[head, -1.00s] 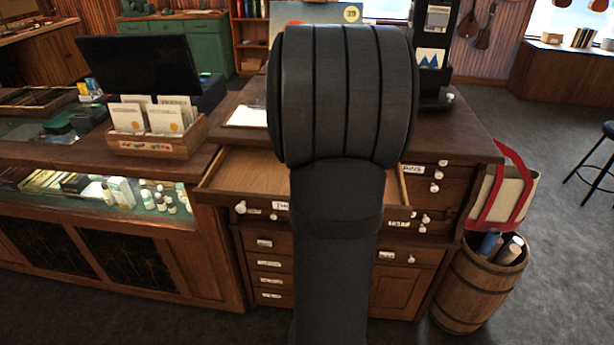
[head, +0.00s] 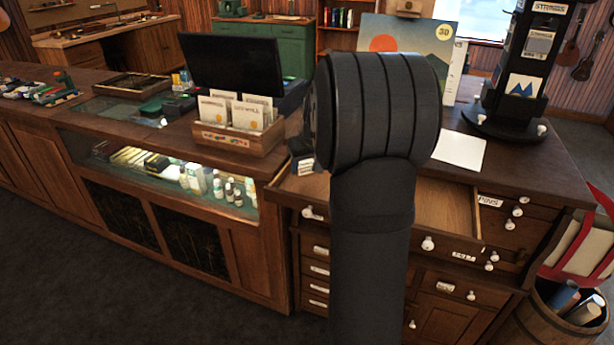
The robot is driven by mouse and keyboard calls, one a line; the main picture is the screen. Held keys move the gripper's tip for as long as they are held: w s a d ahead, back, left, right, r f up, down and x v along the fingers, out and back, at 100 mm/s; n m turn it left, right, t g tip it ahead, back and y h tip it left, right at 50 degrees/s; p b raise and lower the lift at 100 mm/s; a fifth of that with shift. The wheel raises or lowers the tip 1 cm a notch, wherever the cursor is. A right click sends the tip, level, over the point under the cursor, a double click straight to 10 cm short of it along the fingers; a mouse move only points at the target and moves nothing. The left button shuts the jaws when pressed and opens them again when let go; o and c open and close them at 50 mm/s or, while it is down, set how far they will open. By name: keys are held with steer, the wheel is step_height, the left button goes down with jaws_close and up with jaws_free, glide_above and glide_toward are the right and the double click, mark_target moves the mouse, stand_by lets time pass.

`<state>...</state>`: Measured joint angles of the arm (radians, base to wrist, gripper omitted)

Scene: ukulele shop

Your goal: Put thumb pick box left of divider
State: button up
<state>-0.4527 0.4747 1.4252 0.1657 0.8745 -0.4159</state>
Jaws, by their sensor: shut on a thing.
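An open wooden drawer (head: 448,208) sticks out of the cabinet below the countertop. My own dark arm stands in front of its middle, so only its right part and a strip at its left show. No divider is visible; the middle of the drawer is hidden. I cannot make out a box labelled as the thumb pick box. A small pale, dark-striped item (head: 303,160) shows just left of my arm, partly hidden; I cannot tell what it is or what it rests on. My gripper is hidden behind my arm.
A wooden card box (head: 237,138) and a dark monitor (head: 236,65) stand left of the drawer. A glass display case (head: 160,175) runs further left. A black rack (head: 520,80) and a white sheet (head: 460,150) are on the right countertop. A barrel (head: 560,325) stands lower right.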

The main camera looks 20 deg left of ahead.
mark_target(307, 172)
steer(key=shift+a+f, duration=0.1)
steer(key=shift+f, duration=1.95)
steer(key=shift+f, duration=0.2)
steer(key=o, duration=0.9)
steer(key=shift+o, duration=0.2)
steer(key=shift+r, duration=0.1)
steer(key=v, duration=1.2)
steer(key=shift+r, duration=0.1)
